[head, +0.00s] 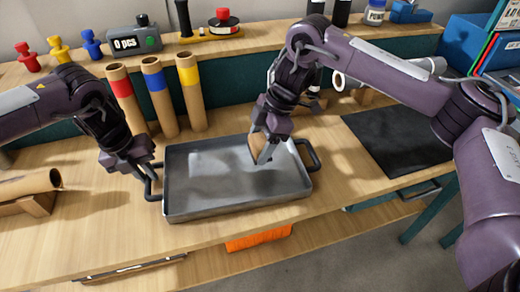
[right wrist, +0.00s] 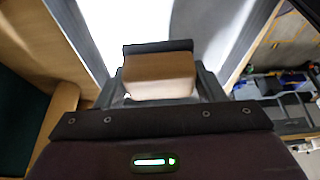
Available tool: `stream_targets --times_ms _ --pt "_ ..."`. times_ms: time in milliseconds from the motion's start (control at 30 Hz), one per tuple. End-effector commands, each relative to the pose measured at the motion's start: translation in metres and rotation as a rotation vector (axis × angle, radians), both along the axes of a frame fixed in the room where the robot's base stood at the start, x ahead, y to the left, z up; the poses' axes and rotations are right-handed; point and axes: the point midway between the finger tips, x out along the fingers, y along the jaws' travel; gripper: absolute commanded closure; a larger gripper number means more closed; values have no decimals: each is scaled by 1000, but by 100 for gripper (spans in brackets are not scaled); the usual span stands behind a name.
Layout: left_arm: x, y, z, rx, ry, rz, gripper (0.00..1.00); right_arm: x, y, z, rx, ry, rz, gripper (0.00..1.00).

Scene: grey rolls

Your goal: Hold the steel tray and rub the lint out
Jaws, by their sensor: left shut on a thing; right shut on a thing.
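The grey steel tray (head: 215,205) lies on the wooden bench with a dark handle at each end. My left gripper (head: 148,172) is shut on the tray's left handle (head: 153,190). My right gripper (head: 262,158) is shut on a small tan block (head: 254,146) over the right part of the tray. The block shows between the fingers in the right wrist view (right wrist: 158,76), with the bright tray floor (right wrist: 95,30) beyond it. I cannot tell whether the block touches the floor. Pale patches show on the tray floor; I cannot make out lint for certain.
Cardboard tubes with red, blue and yellow bands (head: 158,95) stand behind the tray. A black mat (head: 395,140) lies to the right. A brown roll (head: 30,184) rests on a wooden stand at the left. A raised shelf (head: 210,45) runs along the back.

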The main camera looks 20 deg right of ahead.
Motion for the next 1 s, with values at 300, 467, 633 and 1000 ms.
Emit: stream_targets --times_ms 300,467,633,1000 --pt "0 0 0 0 0 0 100 0 0 26 0 -2 -1 62" --pt "0 0 0 0 0 0 100 0 0 27 1 0 -1 62" --pt "0 0 0 0 0 0 100 0 0 27 1 0 -1 62" --pt "0 0 0 0 0 0 63 0 0 27 1 0 -1 62"
